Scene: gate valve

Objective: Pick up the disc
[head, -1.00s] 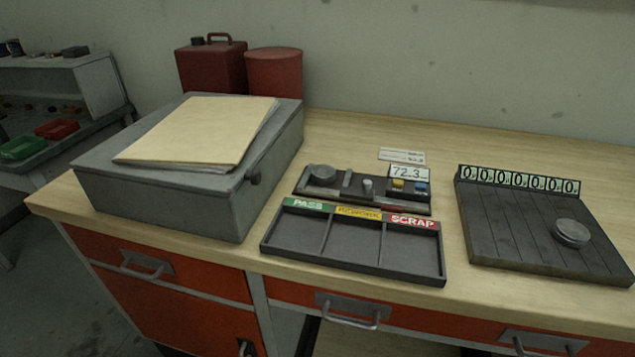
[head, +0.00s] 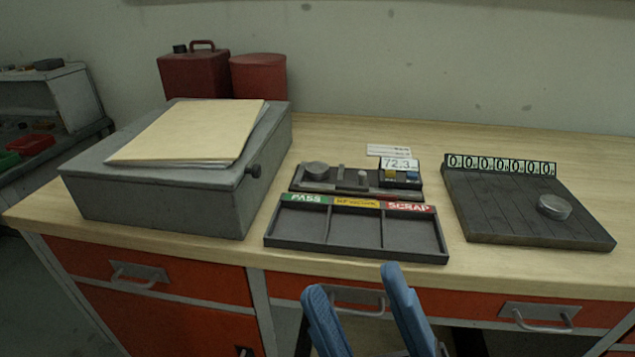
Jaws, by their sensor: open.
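A round grey metal disc (head: 554,207) lies flat on the right part of the dark grooved board (head: 490,218), which has a row of number tags along its back edge.
A dark tray (head: 356,253) marked PASS, REWORK and SCRAP stands empty at the bench front. A grey box (head: 160,205) with folders (head: 190,130) on top fills the left. A red can (head: 195,75) and red canister (head: 259,77) stand behind it.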

